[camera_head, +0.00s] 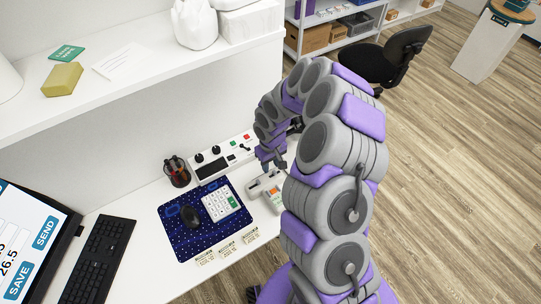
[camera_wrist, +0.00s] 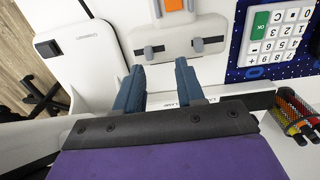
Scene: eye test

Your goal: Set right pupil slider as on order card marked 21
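A white device (camera_head: 266,187) stands on the desk right of the blue mat. In the wrist view the device (camera_wrist: 178,32) shows two short slots, each with a grey slider knob, one on the left (camera_wrist: 148,52) and one on the right (camera_wrist: 198,45). I cannot tell which is the right pupil slider. My gripper (camera_wrist: 160,72) has two blue fingers held apart with nothing between them; the fingertips are near the knobs, contact unclear. In the head view my gripper (camera_head: 274,160) is beside the device. Three order cards (camera_head: 228,247) lie at the desk's front edge; their numbers are unreadable.
A pen cup (camera_head: 177,171) and a control panel (camera_head: 222,160) stand behind. A keyboard (camera_head: 98,262) and screen (camera_head: 30,245) are left. A shelf (camera_head: 140,60) overhangs the desk.

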